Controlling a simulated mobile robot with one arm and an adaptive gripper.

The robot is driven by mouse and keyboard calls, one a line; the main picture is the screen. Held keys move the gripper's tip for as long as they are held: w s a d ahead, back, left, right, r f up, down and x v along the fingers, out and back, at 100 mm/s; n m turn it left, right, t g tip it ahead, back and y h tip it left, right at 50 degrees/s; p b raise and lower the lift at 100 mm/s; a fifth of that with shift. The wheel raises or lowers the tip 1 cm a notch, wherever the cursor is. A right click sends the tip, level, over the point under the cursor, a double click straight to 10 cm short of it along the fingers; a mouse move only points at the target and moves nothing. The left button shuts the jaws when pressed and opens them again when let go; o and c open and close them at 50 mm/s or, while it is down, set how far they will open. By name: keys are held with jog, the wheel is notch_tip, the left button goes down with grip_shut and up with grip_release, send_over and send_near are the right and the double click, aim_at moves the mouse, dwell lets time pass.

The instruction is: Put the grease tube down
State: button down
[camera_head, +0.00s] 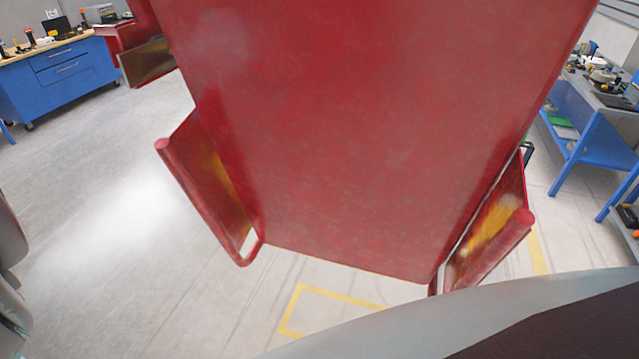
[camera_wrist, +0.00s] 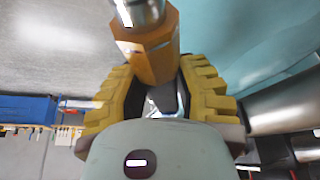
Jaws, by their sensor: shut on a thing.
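My gripper (camera_wrist: 157,78) shows in the wrist view with its two ridged yellow fingers on either side of an orange, faceted body with a shiny metal end. I take this to be the grease tube (camera_wrist: 152,55). The fingers are shut on it, and its metal end reaches the top edge of the picture. The lower part of the tube is hidden between the fingers and behind the gripper's palm. Neither the tube nor the gripper can be made out in the head view.
A large red panel (camera_head: 350,120) with side pieces fills the middle of the head view, close to me. A blue workbench (camera_head: 65,75) stands at the back left, and a blue-legged table (camera_head: 587,125) stands at the right. Grey floor (camera_head: 120,190) is open at the left.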

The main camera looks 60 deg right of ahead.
jog(key=a+r+n+g+y+b, duration=0.1)
jog(key=a+r+n+g+b, duration=0.1)
jog(key=a+r+n, duration=0.4)
jog(key=shift+m, duration=0.4)
jog(key=s+p, duration=0.2)
jog(key=s+a+f+p, duration=0.1)
jog(key=s+p, duration=0.3)
jog(key=shift+a+f, duration=0.2)
jog(key=shift+a, duration=0.05)
jog(key=s+p, duration=0.2)
jog(key=s, duration=0.1)
jog(key=s+p, duration=0.3)
jog(key=s, duration=0.1)
jog(key=s+a+f+p, duration=0.1)
jog(key=s+p, duration=0.2)
jog(key=shift+s+a+f, duration=0.1)
jog(key=shift+s, duration=0.2)
notch_tip(320, 180, down, 2)
jog(key=p, duration=0.4)
jog(key=shift+f, duration=0.15)
jog(key=shift+f+p, duration=0.4)
jog(key=shift+f, duration=0.25)
jog(key=shift+f+b, duration=0.2)
jog(key=shift+b, duration=0.1)
